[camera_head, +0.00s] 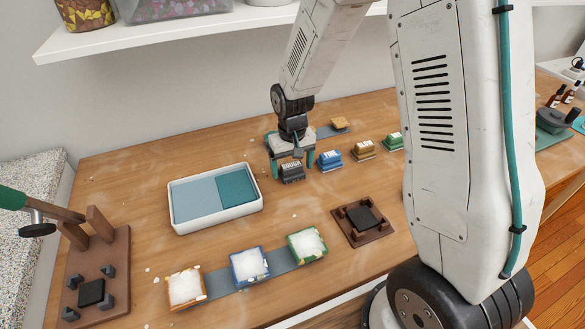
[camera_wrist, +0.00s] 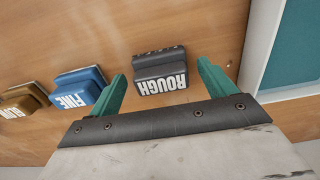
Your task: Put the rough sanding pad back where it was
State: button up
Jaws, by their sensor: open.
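The rough sanding pad (camera_head: 291,175) is a dark grey block with ROUGH in white letters. It stands on the wooden table, at the left end of a row of coloured pads. It also shows in the wrist view (camera_wrist: 160,75). My gripper (camera_head: 291,168) points down over it, with one teal finger on each side. In the wrist view my gripper (camera_wrist: 162,72) has its fingers apart, with the pad between and slightly beyond the tips. Gaps show on both sides, so the fingers do not appear to touch it.
The blue FINE pad (camera_head: 330,160), a brown pad (camera_head: 363,150) and a green pad (camera_head: 393,141) stand to the right. A white tray (camera_head: 215,219) with blue-teal sections lies to the left. White-topped square pieces and a brown fixture (camera_head: 346,232) are in front. A shelf (camera_head: 190,32) hangs above.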

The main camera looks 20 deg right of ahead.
aim_at(293, 166)
notch_tip(293, 166, up, 11)
jog(key=s+d+r, duration=0.2)
jog(key=s+r, duration=0.9)
jog(key=s, duration=0.2)
jog(key=s+d+r+t, duration=0.1)
jog(key=s+r, duration=0.2)
jog(key=s, duration=1.2)
jog(key=shift+w+d, duration=0.1)
